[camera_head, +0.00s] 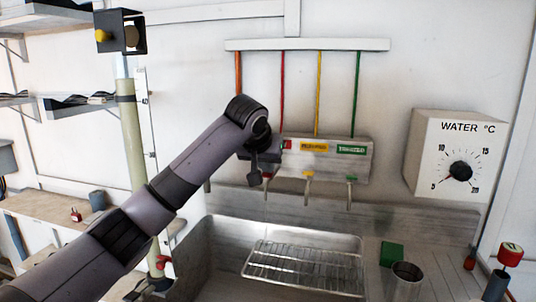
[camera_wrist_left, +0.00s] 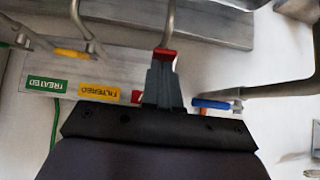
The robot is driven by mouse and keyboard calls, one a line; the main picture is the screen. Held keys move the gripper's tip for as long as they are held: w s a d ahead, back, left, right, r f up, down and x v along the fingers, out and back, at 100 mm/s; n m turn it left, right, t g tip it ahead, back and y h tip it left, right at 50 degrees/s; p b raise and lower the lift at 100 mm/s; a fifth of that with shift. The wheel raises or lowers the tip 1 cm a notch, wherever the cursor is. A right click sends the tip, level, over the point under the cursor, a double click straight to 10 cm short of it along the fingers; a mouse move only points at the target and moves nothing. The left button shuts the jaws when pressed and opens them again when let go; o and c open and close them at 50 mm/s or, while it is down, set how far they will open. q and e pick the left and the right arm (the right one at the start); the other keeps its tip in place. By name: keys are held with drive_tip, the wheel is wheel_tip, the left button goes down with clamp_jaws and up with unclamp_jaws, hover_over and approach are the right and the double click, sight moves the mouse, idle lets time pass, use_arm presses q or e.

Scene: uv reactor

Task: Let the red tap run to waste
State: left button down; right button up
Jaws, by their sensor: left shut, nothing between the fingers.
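The tap panel (camera_head: 338,165) is on the wall above the sink, with a yellow FILTERED label, a green TREATED label and part of a red label. The red tap (camera_wrist_left: 166,54) shows its red handle in the left wrist view, right at the tips of my left gripper (camera_wrist_left: 163,68). The fingers are closed together with nothing between them; I cannot tell whether they touch the handle. In the head view my left gripper (camera_head: 255,180) hides most of the red tap. I cannot tell whether water runs from it. My right gripper is not in view.
The steel sink (camera_head: 215,255) holds a wire rack (camera_head: 305,266) below the taps. A yellow tap (camera_head: 309,175) and a green tap (camera_head: 350,180) stand to the right. A blue tap handle (camera_wrist_left: 212,104) is close beside my fingers. A green block (camera_head: 391,254) and metal cup (camera_head: 407,279) are at right.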

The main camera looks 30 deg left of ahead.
idle(0.8)
use_arm(q)
drive_tip(key=shift+r+p, duration=0.8)
drive_tip(key=shift+p, duration=0.25)
use_arm(e)
drive_tip(key=shift+r, duration=1.05)
use_arm(q)
drive_tip(key=shift+r+p, duration=0.25)
drive_tip(key=shift+p, duration=0.05)
drive_tip(key=r+p, duration=0.2)
drive_tip(key=r, duration=0.1)
drive_tip(key=shift+w+a+r+p, duration=0.25)
drive_tip(key=shift+w+r+p, duration=0.05)
drive_tip(key=shift+r+p, duration=0.1)
wheel_tip(320, 180, up, 3)
drive_tip(key=d, duration=0.1)
wheel_tip(320, 180, up, 6)
drive_tip(key=r, duration=0.1)
hover_over(269, 175)
drive_tip(key=s, duration=0.2)
drive_tip(key=shift+w+f+b, duration=0.2)
drive_tip(key=shift+f+b, duration=0.05)
drive_tip(key=shift+b, duration=0.2)
use_arm(e)
drive_tip(key=shift+d+r, duration=0.35)
drive_tip(key=shift+r, duration=0.25)
drive_tip(key=shift+d+r, duration=0.3)
drive_tip(key=shift+r, duration=0.3)
use_arm(q)
drive_tip(key=shift+f, duration=0.1)
